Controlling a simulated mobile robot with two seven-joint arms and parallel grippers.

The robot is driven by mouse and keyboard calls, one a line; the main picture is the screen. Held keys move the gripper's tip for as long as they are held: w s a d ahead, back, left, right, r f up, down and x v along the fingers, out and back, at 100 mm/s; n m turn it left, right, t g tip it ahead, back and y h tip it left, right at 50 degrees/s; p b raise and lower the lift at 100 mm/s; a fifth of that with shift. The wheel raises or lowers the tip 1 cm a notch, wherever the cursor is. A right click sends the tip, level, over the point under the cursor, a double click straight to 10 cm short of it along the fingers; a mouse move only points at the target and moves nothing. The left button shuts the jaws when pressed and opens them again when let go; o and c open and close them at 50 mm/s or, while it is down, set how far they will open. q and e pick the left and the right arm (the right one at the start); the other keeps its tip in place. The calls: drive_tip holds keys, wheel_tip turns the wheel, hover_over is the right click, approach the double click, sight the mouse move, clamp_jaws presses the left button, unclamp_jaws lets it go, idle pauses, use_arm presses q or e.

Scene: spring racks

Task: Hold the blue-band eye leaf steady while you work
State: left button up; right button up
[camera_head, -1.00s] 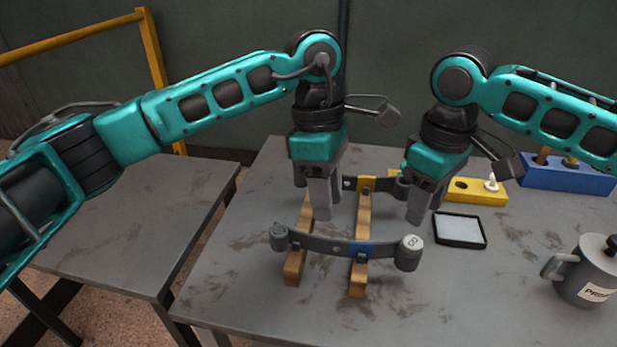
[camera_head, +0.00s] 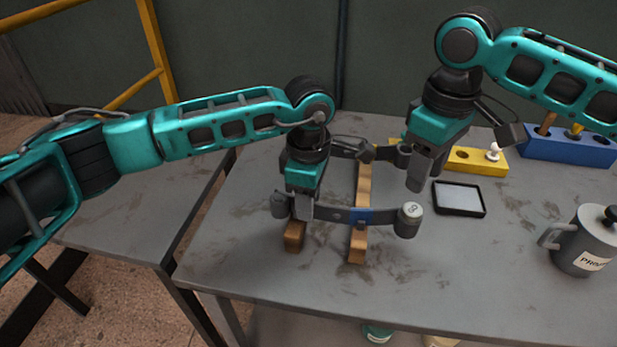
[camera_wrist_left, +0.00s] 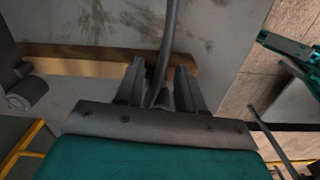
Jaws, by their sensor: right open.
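The blue-band leaf (camera_head: 384,218) is a dark, slightly curved strip with a round eye at each end. It rests across two wooden bars, its blue band (camera_head: 361,216) over the right bar (camera_head: 358,243). My left gripper (camera_head: 302,208) is lowered over the leaf near its left eye (camera_head: 279,205). In the left wrist view, the leaf (camera_wrist_left: 168,40) runs between the two fingers (camera_wrist_left: 160,82), with gaps showing beside it; the jaws look open. My right gripper (camera_head: 418,180) is open and empty above the table, behind the leaf's right eye (camera_head: 408,219).
Another leaf (camera_head: 343,151) lies across the bars behind, partly hidden by my left arm. A black-framed pad (camera_head: 459,198), a yellow block (camera_head: 470,160), a blue holed block (camera_head: 570,150) and a grey mug (camera_head: 580,241) stand right. The table's front is clear.

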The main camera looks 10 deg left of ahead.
use_arm(q)
drive_tip(key=shift+f, duration=0.65)
drive_tip(key=shift+c, duration=0.5)
drive_tip(key=shift+r, duration=0.1)
clamp_jaws()
drive_tip(key=shift+w+r, duration=0.15)
drive_tip(key=shift+r, duration=0.05)
drive_tip(key=shift+o, duration=0.3)
unclamp_jaws()
drive_tip(key=shift+f, duration=0.1)
drive_tip(key=shift+o, duration=0.9)
drive_tip(key=shift+f, duration=0.1)
